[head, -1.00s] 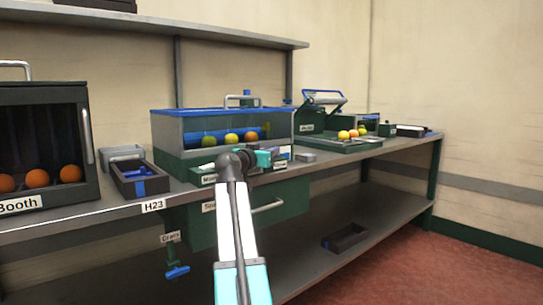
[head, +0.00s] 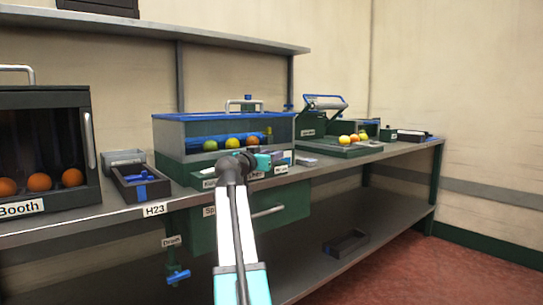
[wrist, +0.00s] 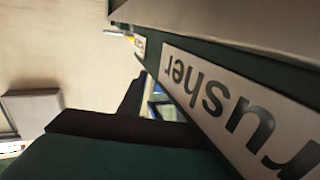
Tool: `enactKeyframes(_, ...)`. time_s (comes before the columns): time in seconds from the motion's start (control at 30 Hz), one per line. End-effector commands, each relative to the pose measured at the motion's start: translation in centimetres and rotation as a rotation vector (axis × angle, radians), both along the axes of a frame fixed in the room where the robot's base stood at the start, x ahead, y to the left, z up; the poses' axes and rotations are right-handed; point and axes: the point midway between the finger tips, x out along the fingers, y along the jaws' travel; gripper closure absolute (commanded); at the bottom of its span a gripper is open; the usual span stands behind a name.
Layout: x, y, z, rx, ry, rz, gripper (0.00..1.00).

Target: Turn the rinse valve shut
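I cannot pick out the rinse valve for certain. A washer tank (head: 172,140) with a blue rim and several coloured fruits stands on the bench, with small labels along its front. A blue-handled valve (head: 178,276) hangs under the bench, but its label reads "Drain" (head: 171,241). My gripper (head: 265,160) is in front of the tank, near its right front corner. Its fingertips are too small to tell open from shut. In the wrist view a label ending in "rusher" (wrist: 240,115) fills the right side, upside down, very close to the camera.
A dark booth (head: 45,98) with oranges stands at the left, beside an open tray (head: 160,187). A green drawer (head: 235,222) juts below the bench under my arm. More fruit lies on a green station (head: 335,150) at right. An empty tray (head: 346,243) sits on the lower shelf.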

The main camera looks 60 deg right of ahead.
Motion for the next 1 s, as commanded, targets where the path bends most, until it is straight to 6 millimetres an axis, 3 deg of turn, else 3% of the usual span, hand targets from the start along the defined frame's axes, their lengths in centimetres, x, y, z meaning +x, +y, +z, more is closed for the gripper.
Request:
enactKeyframes(0.37, -0.2, 2.1, 0.0, 0.001, 0.001, 0.001, 0.69)
enactKeyframes(1.0, -0.6, 9.4, 0.1, -0.001, 0.0, 0.003, 0.69)
